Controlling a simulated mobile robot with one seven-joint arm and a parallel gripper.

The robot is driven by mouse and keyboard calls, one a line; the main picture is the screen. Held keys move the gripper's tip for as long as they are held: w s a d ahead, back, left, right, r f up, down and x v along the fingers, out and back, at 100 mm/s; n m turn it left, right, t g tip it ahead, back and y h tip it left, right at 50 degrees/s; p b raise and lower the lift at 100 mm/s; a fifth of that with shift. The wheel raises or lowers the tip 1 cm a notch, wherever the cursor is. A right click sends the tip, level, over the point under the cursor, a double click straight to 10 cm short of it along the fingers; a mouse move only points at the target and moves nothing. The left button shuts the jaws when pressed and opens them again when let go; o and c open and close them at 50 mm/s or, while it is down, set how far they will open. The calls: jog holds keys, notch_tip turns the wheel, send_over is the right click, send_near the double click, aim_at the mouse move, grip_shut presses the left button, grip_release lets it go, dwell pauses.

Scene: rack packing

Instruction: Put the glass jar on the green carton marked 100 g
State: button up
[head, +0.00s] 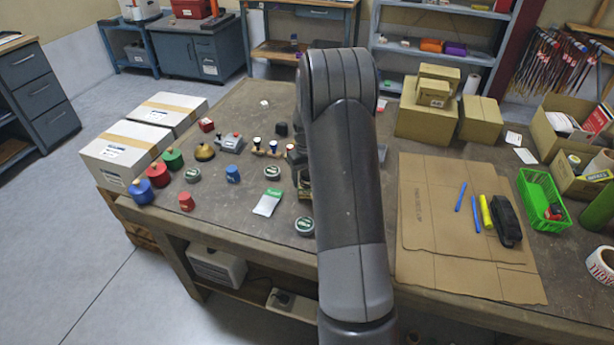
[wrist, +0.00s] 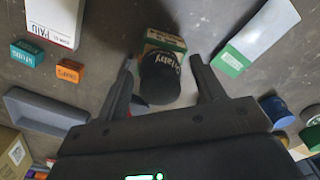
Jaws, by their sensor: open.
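In the wrist view a dark cylindrical jar with pale lettering (wrist: 160,80) is between the two fingers of my gripper (wrist: 163,62). The fingers are spread, one on each side of it, with a visible gap at least on the right. A carton with a green edge (wrist: 166,40) shows right behind the jar, partly covered by it. I cannot tell whether the jar rests on this carton or is in front of it, and no 100 g mark is readable. In the head view my arm hides most of my gripper and this spot.
A white-and-green packet (head: 268,202) lies left of my arm. Several tins, knobs and small blocks stand around, including a blue cup (head: 232,174) and a round tin (head: 305,226). Flat cardboard (head: 430,220) and a green basket (head: 540,200) are to the right.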

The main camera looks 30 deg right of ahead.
aim_at(306, 173)
notch_tip(306, 173, up, 11)
jog(key=shift+r, duration=0.1)
jog(key=s+a+r+t, duration=0.3)
jog(key=s+a+r, duration=0.8)
jog(key=s+r, duration=0.25)
jog(key=s+a+t, duration=0.1)
jog(key=s+a, duration=0.1)
jog(key=s, duration=0.4)
jog(key=s+a+r, duration=0.1)
jog(key=s+a, duration=0.2)
jog(key=s, duration=0.3)
jog(key=s+a+t, duration=0.1)
jog(key=s+a, duration=0.2)
jog(key=s, duration=0.3)
jog(key=shift+s+a+r+t, duration=0.2)
jog(key=shift+s+t, duration=0.1)
jog(key=shift+s, duration=0.05)
